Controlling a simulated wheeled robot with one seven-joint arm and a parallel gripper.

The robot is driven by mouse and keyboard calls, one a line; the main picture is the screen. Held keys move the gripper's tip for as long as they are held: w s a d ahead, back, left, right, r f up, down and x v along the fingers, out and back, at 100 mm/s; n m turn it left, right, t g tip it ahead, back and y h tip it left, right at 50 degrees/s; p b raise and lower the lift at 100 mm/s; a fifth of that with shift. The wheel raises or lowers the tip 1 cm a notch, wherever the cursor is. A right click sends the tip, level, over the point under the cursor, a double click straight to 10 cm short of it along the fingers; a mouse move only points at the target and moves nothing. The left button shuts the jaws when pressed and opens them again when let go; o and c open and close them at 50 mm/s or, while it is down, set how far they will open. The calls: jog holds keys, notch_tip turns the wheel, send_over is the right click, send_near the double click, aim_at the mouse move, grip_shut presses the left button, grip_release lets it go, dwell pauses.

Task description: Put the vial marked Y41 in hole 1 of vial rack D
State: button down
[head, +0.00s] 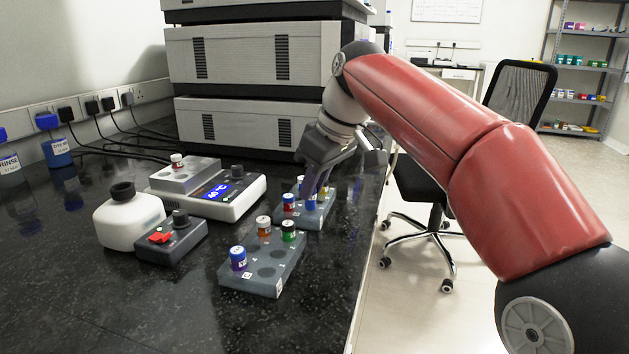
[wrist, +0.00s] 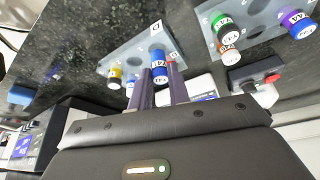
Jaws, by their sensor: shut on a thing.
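My gripper (wrist: 163,72) is shut on a blue-capped vial (wrist: 159,64), one finger on each side of it. The cap's label is too small to read surely. The vial is at the lettered end of a grey rack (wrist: 123,54); whether its base is in a hole I cannot tell. In the head view my gripper (head: 314,190) points down over this rack (head: 317,221), which stands behind a nearer rack. A yellow-capped vial (wrist: 115,73) and a pale blue one (wrist: 131,79) stand in the same rack.
The nearer rack (head: 262,283) holds a blue-capped vial (head: 238,256), an orange one (head: 263,225) and a green one (head: 288,229). A heater with a display (head: 222,200), a white bottle (head: 128,217) and a small dark device (head: 171,241) stand left. The bench edge is right.

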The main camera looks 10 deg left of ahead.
jog(key=shift+f+b, duration=0.35)
jog(key=shift+f, duration=0.3)
dwell(0.8)
jog(key=shift+f, duration=0.35)
jog(key=c, duration=0.9)
grip_release()
jog(key=shift+r+p, duration=2.9)
jog(key=shift+r, duration=0.15)
